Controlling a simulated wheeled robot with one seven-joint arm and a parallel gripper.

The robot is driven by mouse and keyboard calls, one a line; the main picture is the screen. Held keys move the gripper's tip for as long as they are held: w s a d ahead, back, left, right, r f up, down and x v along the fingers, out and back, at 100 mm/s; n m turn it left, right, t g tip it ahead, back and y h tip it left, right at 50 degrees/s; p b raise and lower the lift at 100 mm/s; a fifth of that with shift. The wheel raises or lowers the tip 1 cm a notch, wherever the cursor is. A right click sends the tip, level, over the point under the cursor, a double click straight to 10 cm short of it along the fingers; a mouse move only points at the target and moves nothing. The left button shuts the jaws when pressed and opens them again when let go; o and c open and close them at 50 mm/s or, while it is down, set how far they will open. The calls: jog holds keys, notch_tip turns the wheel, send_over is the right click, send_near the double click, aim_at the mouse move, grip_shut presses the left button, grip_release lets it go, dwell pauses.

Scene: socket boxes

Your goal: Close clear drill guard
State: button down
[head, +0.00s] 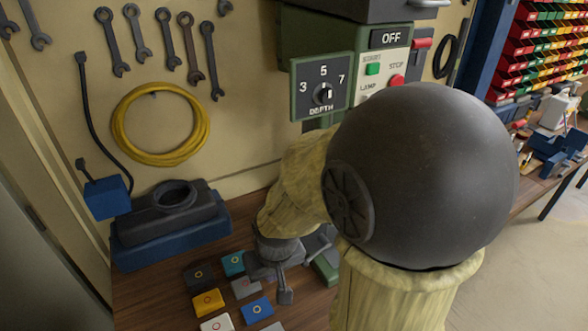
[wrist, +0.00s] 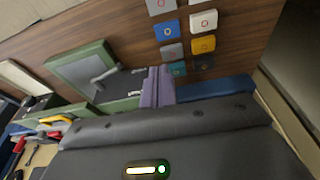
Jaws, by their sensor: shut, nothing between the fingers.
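I cannot make out the clear drill guard in either view; my arm hides much of the drill in the head view. The drill's green housing (head: 299,88) shows behind my arm, with a depth dial (head: 323,93) and an OFF panel (head: 391,38). In the wrist view a green-edged drill base (wrist: 82,60) with a grey lever (wrist: 104,76) lies left of the fingers. My gripper (wrist: 158,70) has its two purple-grey fingers together, empty, above the wooden bench. In the head view its end is small and partly covered by my arm.
Several coloured blocks (head: 208,302) lie on the bench near my gripper. A blue-based dark box (head: 172,242) stands at the left. A yellow cable coil (head: 160,124) and wrenches hang on the wall. Coloured bins (head: 545,50) stand at the right.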

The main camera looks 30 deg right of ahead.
jog(key=shift+s, duration=0.15)
jog(key=w+d+r+m+g+h+b, duration=0.1)
jog(key=w+d+r+m, duration=0.15)
jog(key=w, duration=0.45)
jog(key=w+d+r+m+g+h+b, duration=0.1)
jog(key=w+d+r+m+h+b, duration=0.15)
jog(key=w, duration=0.55)
jog(key=w+d+r+m+g+h+b, duration=0.1)
jog(key=w+r+m+h, duration=0.3)
jog(key=w+r, duration=0.3)
notch_tip(320, 180, up, 4)
jog(key=shift+d+f+m, duration=0.2)
jog(key=shift+m, duration=0.1)
jog(key=shift+w, duration=0.1)
jog(key=s+d+f+p, duration=0.3)
jog(key=d+f, duration=0.5)
jog(key=d, duration=0.1)
